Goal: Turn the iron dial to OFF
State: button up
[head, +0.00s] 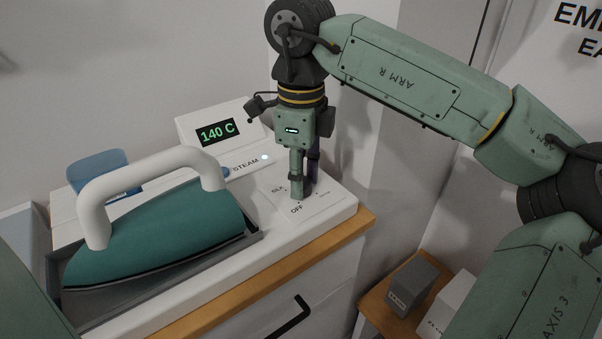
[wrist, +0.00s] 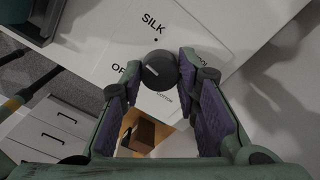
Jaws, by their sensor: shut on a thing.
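The iron dial (wrist: 160,70) is a small dark round knob with a pale mark on its face, seen in the wrist view. SILK is printed above it, an OFF label, partly covered, to its left, and COTTON at its lower right. The mark's exact setting is hard to tell. My gripper (wrist: 160,74) is shut on the dial, one purple-padded finger on each side. In the head view my gripper (head: 304,192) points down onto the white panel, with the OFF label (head: 297,210) in front of it; the fingers largely hide the dial.
A teal iron (head: 160,235) with a white handle rests in a grey tray left of my gripper. A display (head: 218,132) reads 140 C, and a white light glows beside STEAM. A wall stands close on the right; a low wooden surface holds a grey box (head: 411,285).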

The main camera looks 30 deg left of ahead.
jog(key=n, duration=1)
jog(key=shift+n, duration=0.4)
dwell(0.4)
jog(key=o, duration=1.2)
jog(key=shift+c, duration=0.2)
jog(key=shift+r, duration=0.15)
notch_tip(320, 180, up, 12)
